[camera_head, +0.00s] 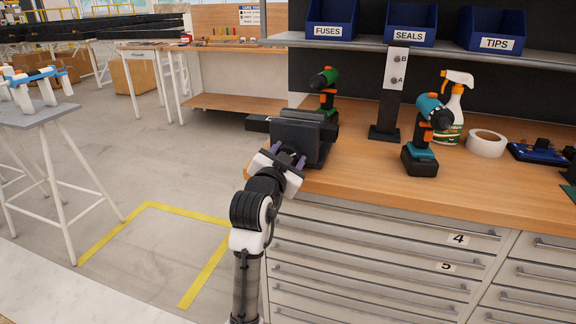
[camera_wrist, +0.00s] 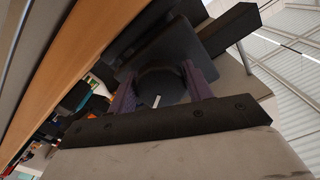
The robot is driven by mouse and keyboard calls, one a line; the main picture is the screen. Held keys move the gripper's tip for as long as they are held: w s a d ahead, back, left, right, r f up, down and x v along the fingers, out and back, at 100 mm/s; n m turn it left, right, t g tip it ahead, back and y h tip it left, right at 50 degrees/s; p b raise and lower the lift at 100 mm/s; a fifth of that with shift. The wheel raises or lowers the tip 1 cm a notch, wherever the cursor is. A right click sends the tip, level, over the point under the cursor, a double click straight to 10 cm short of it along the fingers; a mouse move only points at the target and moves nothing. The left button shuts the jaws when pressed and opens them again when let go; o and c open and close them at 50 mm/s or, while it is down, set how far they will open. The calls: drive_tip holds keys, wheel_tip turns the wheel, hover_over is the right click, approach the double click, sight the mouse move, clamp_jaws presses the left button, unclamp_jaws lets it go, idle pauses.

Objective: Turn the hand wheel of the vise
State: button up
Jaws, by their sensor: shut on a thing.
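The dark grey vise (camera_head: 303,133) stands at the left front corner of the wooden workbench (camera_head: 345,172). My gripper (camera_head: 287,158) is at the vise's near side, its purple fingers reaching up to it. In the wrist view the round black hand wheel (camera_wrist: 157,82) with a short white mark lies between the two fingers (camera_wrist: 160,90), one on each side. My gripper is shut on the wheel. The vise body (camera_wrist: 165,48) fills the space behind the wheel. In the head view the wheel is hidden by my gripper.
A green drill (camera_head: 325,88) stands just behind the vise. A teal drill (camera_head: 425,140), a spray bottle (camera_head: 452,112) and a tape roll (camera_head: 486,143) are to the right. A dark post (camera_head: 390,95) stands between. Drawers (camera_head: 380,250) lie below the bench; floor at left is open.

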drive_tip(key=m+b, duration=0.4)
drive_tip(key=m, duration=0.2)
drive_tip(key=shift+a+f+m+b, duration=0.1)
drive_tip(key=shift+f+m+b, duration=0.05)
drive_tip(key=shift+m+b, duration=0.2)
drive_tip(key=m+b, duration=0.4)
drive_tip(key=m, duration=0.2)
drive_tip(key=m+b, duration=0.3)
drive_tip(key=m, duration=0.3)
drive_tip(key=shift+m, duration=0.25)
drive_tip(key=m, duration=0.3)
drive_tip(key=m+b, duration=0.1)
drive_tip(key=m, duration=0.1)
drive_tip(key=shift+r, duration=0.25)
drive_tip(key=shift+m, duration=0.3)
drive_tip(key=o, duration=1)
drive_tip(key=shift+s+r, duration=0.1)
drive_tip(key=shift+r, duration=0.05)
drive_tip(key=shift+c, duration=0.2)
drive_tip(key=v, duration=1.3)
drive_tip(key=shift+s, duration=0.35)
